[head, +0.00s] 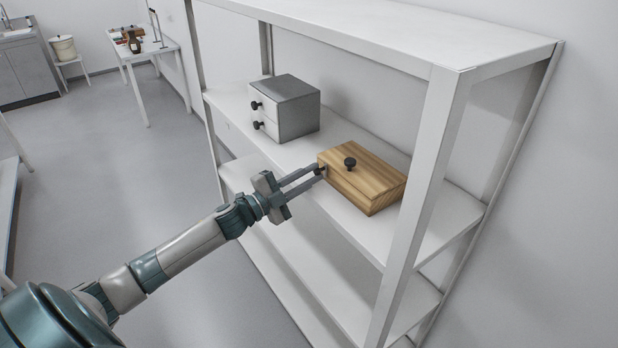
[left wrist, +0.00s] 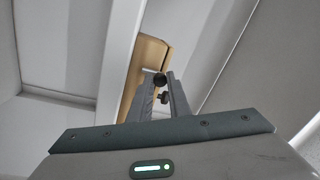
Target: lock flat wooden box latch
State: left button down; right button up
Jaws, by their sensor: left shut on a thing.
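The flat wooden box (head: 372,186) lies on the middle shelf, its lid down, with a black knob (head: 350,162) on top. My left gripper (head: 320,170) reaches in from the left to the box's near left end. Its two fingers are shut on a small dark part there, the latch, mostly hidden by the fingertips. In the left wrist view the box (left wrist: 149,55) shows behind the fingers, with two small dark round parts at the fingertips; which one is the latch is hard to tell. Whether the latch is locked cannot be seen. My right gripper is not in view.
A grey cabinet (head: 298,108) with two white drawers and black knobs stands on the same shelf, left of the box. A white shelf post (head: 425,200) rises in front, right of the box. The upper shelf board (head: 400,25) is overhead. Open floor lies to the left.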

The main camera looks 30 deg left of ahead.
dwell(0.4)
pick_arm(q)
jog(key=c, duration=1.7)
grip_release()
jog(key=shift+o, duration=0.2)
jog(key=shift+s, duration=0.1)
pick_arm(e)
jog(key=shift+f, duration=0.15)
pick_arm(q)
jog(key=shift+s+a+f, duration=0.15)
jog(key=shift+s+a, duration=0.05)
jog(key=shift+s, duration=0.2)
jog(key=b+v, duration=0.5)
jog(key=v, duration=1.1)
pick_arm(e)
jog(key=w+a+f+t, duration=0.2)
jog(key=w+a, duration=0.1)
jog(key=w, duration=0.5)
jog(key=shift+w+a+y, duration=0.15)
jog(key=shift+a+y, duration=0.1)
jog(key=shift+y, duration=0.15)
pick_arm(q)
jog(key=shift+s+a, duration=0.1)
jog(key=shift+s, duration=0.05)
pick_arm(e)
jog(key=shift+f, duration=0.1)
